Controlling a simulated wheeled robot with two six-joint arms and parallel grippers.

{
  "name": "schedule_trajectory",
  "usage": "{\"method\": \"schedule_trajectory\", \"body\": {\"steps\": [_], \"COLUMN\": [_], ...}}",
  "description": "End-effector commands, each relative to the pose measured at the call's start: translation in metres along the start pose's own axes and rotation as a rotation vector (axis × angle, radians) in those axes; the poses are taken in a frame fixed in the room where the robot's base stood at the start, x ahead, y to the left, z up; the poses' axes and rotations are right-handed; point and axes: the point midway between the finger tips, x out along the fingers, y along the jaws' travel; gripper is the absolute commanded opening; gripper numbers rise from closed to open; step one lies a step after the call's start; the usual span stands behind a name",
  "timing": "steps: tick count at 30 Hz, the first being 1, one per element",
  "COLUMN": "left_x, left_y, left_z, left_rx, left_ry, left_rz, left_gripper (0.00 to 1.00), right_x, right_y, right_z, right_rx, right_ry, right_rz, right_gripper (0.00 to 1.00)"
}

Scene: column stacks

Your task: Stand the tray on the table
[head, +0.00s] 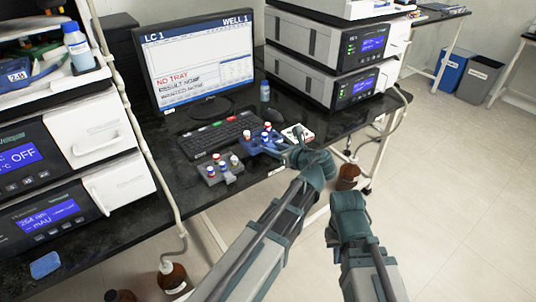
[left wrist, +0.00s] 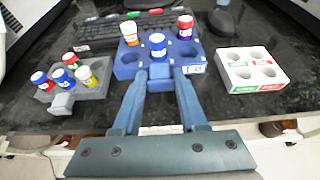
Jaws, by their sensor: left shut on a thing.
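The blue tray (head: 253,147) is at the front of the black table, beside the keyboard.
A grey tray (left wrist: 92,90) with several vials stands left of the blue one. A white tray (left wrist: 268,83) with empty wells is to the right. The keyboard (head: 218,136) and the monitor (head: 200,60), reading NO TRAY, are behind. Instrument stacks flank the table.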

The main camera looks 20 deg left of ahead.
Motion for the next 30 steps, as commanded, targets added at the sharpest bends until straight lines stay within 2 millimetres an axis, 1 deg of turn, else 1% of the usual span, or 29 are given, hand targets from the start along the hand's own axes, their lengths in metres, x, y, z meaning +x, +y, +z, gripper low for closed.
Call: {"method": "schedule_trajectory", "body": {"steps": [3, 10, 13, 22, 26, 27, 29, 30], "left_x": [0.003, 0.011, 0.014, 0.013, 0.015, 0.014, 0.014, 0.014], "left_y": [-0.001, -0.002, -0.002, -0.002, -0.002, -0.002, -0.002, -0.002], "left_z": [0.0, -0.027, -0.035, -0.034, -0.037, -0.036, -0.036, -0.036], "left_rx": [0.001, 0.001, 0.002, 0.002, 0.002, 0.001, 0.001, 0.001], "left_ry": [-0.001, -0.001, -0.001, -0.001, -0.001, 0.0, 0.0, 0.0], "left_rz": [0.0, -0.002, -0.003, -0.003, -0.003, -0.003, -0.003, -0.003], "left_gripper": [0.0, 0.0, 0.0, 0.0, 0.0, 0.47, 0.58, 0.65], "right_x": [0.001, 0.029, 0.037, 0.036, 0.04, 0.039, 0.038, 0.038], "right_y": [0.0, -0.003, -0.004, -0.004, -0.004, -0.004, -0.004, -0.004], "right_z": [0.0, -0.002, -0.003, -0.002, -0.003, -0.003, -0.003, -0.003], "right_rx": [0.0, 0.0, 0.0, 0.0, 0.0, 0.0, 0.0, 0.0], "right_ry": [0.0, 0.0, 0.0, 0.0, 0.0, 0.0, 0.0, 0.0], "right_rz": [0.0, 0.0, 0.0, 0.0, 0.0, 0.0, 0.0, 0.0], "right_gripper": [0.0, 0.0, 0.0, 0.0, 0.0, 0.0, 0.0, 0.0]}}
